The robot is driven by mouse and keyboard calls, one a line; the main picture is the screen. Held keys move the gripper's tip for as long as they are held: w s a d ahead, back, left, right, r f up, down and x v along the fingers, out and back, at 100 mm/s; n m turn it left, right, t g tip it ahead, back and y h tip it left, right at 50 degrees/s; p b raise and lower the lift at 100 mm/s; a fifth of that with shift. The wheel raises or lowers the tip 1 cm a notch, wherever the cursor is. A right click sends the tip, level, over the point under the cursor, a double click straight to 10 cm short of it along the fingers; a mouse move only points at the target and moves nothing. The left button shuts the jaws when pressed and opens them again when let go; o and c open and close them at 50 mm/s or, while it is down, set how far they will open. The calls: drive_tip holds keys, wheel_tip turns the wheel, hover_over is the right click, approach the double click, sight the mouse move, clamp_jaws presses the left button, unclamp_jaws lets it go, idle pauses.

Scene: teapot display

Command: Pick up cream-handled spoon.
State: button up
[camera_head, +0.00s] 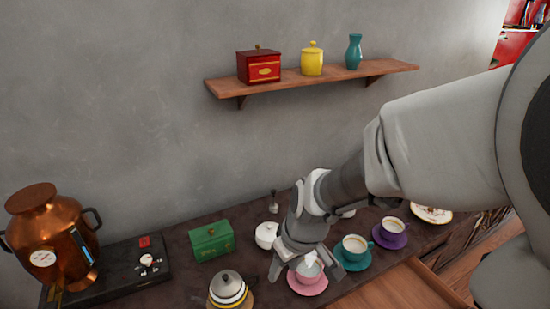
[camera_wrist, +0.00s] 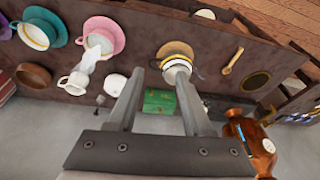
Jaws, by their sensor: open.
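A tan, cream-coloured spoon (camera_wrist: 232,62) lies on the dark counter (camera_wrist: 215,42) in the wrist view, right of the teapot; I take it for the cream-handled spoon. I cannot make it out in the head view. My gripper (camera_wrist: 160,78) is open and empty in the wrist view, its fingers pointing toward the counter, apart from the spoon and to its left. In the head view my gripper (camera_head: 302,268) hangs over the pink saucer (camera_head: 310,288) area.
A white-and-yellow teapot (camera_head: 228,288) stands on a round mat beside my gripper. A green box (camera_head: 211,241), copper urn (camera_head: 52,232) and white pot (camera_head: 266,235) stand nearby. Teal (camera_head: 354,262) and purple (camera_head: 390,240) saucers hold cups at right. A wall shelf (camera_head: 320,76) is above.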

drive_tip(key=w+f+n+h+p, duration=0.2)
drive_tip(key=w+f+n+h, duration=0.15)
drive_tip(key=f, duration=0.55)
drive_tip(key=w+d+f+n+t+h, duration=0.1)
drive_tip(key=w+d+f+n, duration=0.1)
drive_tip(key=w, duration=0.2)
drive_tip(key=w+d+f+n+t+h+b, duration=0.1)
drive_tip(key=w+d+f+n+t, duration=0.1)
drive_tip(key=w+f, duration=0.1)
drive_tip(key=w+d+f+n+t+h, duration=0.1)
drive_tip(key=w+d+f+n, duration=0.1)
drive_tip(key=w, duration=0.3)
drive_tip(key=shift+w+d+f+n+t+h+b, duration=0.15)
drive_tip(key=shift+d+f+n+t+h+b, duration=0.1)
drive_tip(key=shift+d+t+b, duration=0.15)
drive_tip(key=shift+d+x, duration=0.15)
drive_tip(key=shift+x, duration=1.2)
drive_tip(key=shift+d+x, duration=0.2)
drive_tip(key=shift+x, duration=1.2)
drive_tip(key=shift+r, duration=0.15)
clamp_jaws()
